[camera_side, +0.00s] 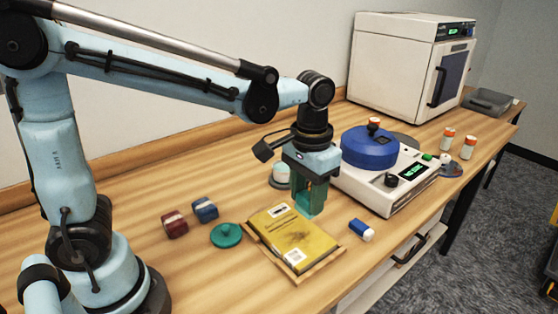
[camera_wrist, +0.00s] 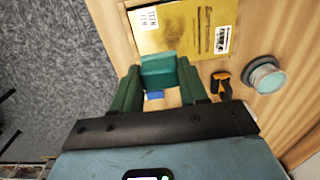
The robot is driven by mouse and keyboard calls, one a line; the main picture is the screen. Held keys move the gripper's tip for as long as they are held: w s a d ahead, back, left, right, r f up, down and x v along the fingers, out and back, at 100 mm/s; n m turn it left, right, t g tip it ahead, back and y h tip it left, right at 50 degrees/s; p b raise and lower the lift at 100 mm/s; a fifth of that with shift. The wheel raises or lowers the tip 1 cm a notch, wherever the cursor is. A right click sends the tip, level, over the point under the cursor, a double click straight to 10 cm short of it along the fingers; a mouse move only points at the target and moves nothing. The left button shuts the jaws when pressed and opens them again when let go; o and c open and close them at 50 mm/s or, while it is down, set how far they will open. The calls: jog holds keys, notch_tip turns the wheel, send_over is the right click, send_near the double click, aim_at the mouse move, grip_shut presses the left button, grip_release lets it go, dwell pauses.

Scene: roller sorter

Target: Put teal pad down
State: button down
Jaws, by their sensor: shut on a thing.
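My gripper (camera_side: 311,198) has green fingers and points down, above the table near the far right edge of the yellow packet (camera_side: 288,236). It is shut on the teal pad (camera_side: 313,202), a small block that shows between the fingertips in the wrist view (camera_wrist: 159,71). The pad looks raised above the surface; the exact gap cannot be told. In the wrist view it overlaps the edge of the yellow packet (camera_wrist: 192,27). The packet lies on a shallow wooden tray (camera_side: 322,268). A round teal lid-like piece with a knob (camera_side: 227,236) lies left of the tray.
A white machine with a blue lid (camera_side: 369,148) stands just right of my gripper. A blue-and-white piece (camera_side: 361,230) lies near the front edge. A pale round jar (camera_side: 281,175) is behind the gripper. Red (camera_side: 174,224) and blue (camera_side: 205,209) blocks lie left.

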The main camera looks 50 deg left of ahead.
jog(key=w+d, duration=0.5)
jog(key=w, duration=0.2)
jog(key=w+a+f, duration=0.2)
jog(key=a, duration=0.1)
jog(key=w+a+f, duration=0.2)
jog(key=a+f, duration=0.1)
jog(key=w+a+f, duration=0.2)
jog(key=a, duration=0.1)
jog(key=shift+w+f, duration=0.2)
jog(key=shift+w, duration=0.05)
jog(key=shift+f, duration=1.9)
jog(key=shift+f, duration=0.2)
jog(key=c, duration=0.6)
grip_release()
jog(key=shift+r, duration=0.15)
